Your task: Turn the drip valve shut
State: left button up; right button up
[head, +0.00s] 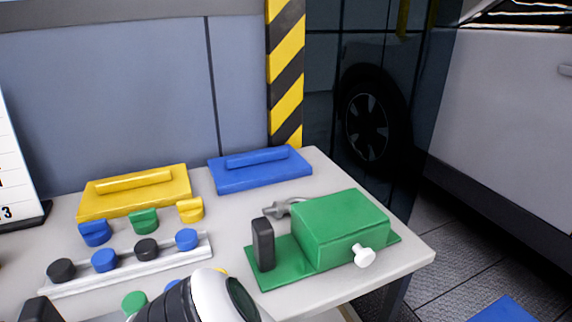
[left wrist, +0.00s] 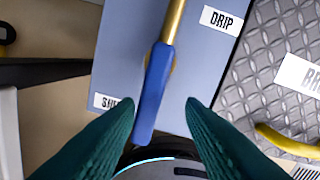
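In the left wrist view a blue lever (left wrist: 152,95) sits on a grey-blue panel (left wrist: 125,35), in front of a brass pipe (left wrist: 172,20). It runs nearly in line with the pipe, its lower end tilted slightly left. A DRIP label (left wrist: 222,20) is at the upper right. A label that seems to read SHUT (left wrist: 104,101) is at lower left, partly hidden by a finger. My left gripper (left wrist: 159,104) has its green fingers apart, one on each side of the lever, with gaps showing. The valve is not seen in the head view. My right gripper is not in view.
The wrist view also shows metal tread plate (left wrist: 262,95) and a curved yellow piece (left wrist: 285,140). In the head view the grey table (head: 405,250) carries a green fixture (head: 340,225), a blue block (head: 260,175), a yellow block (head: 130,200) and a rail of knobs (head: 120,272).

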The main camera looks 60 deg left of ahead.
pick_arm(q)
jog(key=n, duration=0.1)
jog(key=n+b, duration=0.1)
jog(key=d+n+b, duration=0.1)
jog(key=shift+w+d+f+n, duration=0.1)
jog(key=shift+w+f+n, duration=0.15)
jog(key=shift+n, duration=0.15)
jog(key=n+b, duration=0.2)
jog(key=n, duration=0.1)
jog(key=w+n+b, duration=0.1)
jog(key=shift+d, duration=0.4)
notch_tip(320, 180, up, 13)
jog(key=n+p, duration=0.1)
jog(key=p, duration=0.4)
jog(key=s+a+f+m+p, duration=0.4)
jog(key=s+f+m+p, duration=0.3)
jog(key=s+f, duration=0.55)
jog(key=s+a+f+m+p, duration=0.1)
jog(key=s+p, duration=0.2)
jog(key=s, duration=0.5)
jog(key=s+a+f+m+p, duration=0.1)
jog(key=s+a+m+p, duration=0.1)
jog(key=s, duration=0.6)
jog(key=s+a+f+m+t+p, duration=0.1)
jog(key=s+m+p, duration=0.1)
jog(key=s, duration=0.5)
jog(key=shift+s+a+p, duration=0.15)
jog(key=shift+s+p, duration=0.25)
jog(key=shift+p, duration=0.4)
